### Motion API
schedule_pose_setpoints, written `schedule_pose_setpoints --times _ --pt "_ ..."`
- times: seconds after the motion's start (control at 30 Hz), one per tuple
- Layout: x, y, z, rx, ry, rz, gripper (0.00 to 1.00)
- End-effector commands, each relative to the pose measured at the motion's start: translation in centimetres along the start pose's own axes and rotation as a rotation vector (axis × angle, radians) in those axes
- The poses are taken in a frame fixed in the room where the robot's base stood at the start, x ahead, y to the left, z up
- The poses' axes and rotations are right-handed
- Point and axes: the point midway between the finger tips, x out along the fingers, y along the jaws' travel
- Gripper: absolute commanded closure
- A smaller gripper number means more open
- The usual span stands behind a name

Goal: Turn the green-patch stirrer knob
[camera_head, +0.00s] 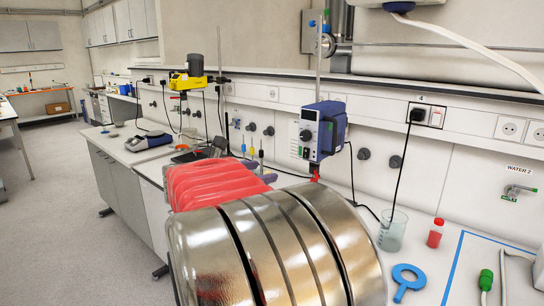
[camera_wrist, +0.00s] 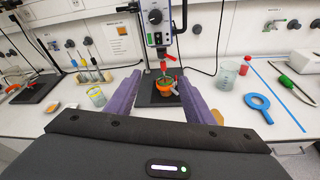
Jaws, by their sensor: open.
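A blue-and-white overhead stirrer (camera_head: 325,130) hangs on an upright rod at the wall. It has a dark round knob on its front face, and this knob (camera_wrist: 155,16) shows near the top of the wrist view. My gripper (camera_wrist: 162,76) is open and empty. Its purple fingers spread on either side of the pot in the picture, below and in front of the knob, apart from it. My arm hides part of the bench in the head view.
A yellow stirrer (camera_head: 188,80) stands farther left. A beaker (camera_head: 392,230), a red-capped bottle (camera_head: 436,233), a blue ring-shaped tool (camera_head: 408,278) and a green-handled tool (camera_head: 486,280) are on the right. Cables hang along the wall.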

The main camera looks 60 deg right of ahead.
Motion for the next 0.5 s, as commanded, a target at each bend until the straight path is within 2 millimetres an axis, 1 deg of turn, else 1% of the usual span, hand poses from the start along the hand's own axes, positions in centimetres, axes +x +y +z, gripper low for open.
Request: schedule_pose_setpoints --times 0.03,0.27,0.3,0.47,0.5 --pt "-2.0 -0.5 -1.0 0.082 0.055 0.007 0.52" --pt "-10.1 -3.3 -6.9 0.449 0.33 -0.028 0.52" --pt "-11.5 -3.8 -7.9 0.508 0.379 -0.042 0.52" --pt "-17.5 -6.1 -12.1 0.737 0.58 -0.119 0.52" --pt "-19.0 -6.7 -13.1 0.791 0.631 -0.145 0.52"
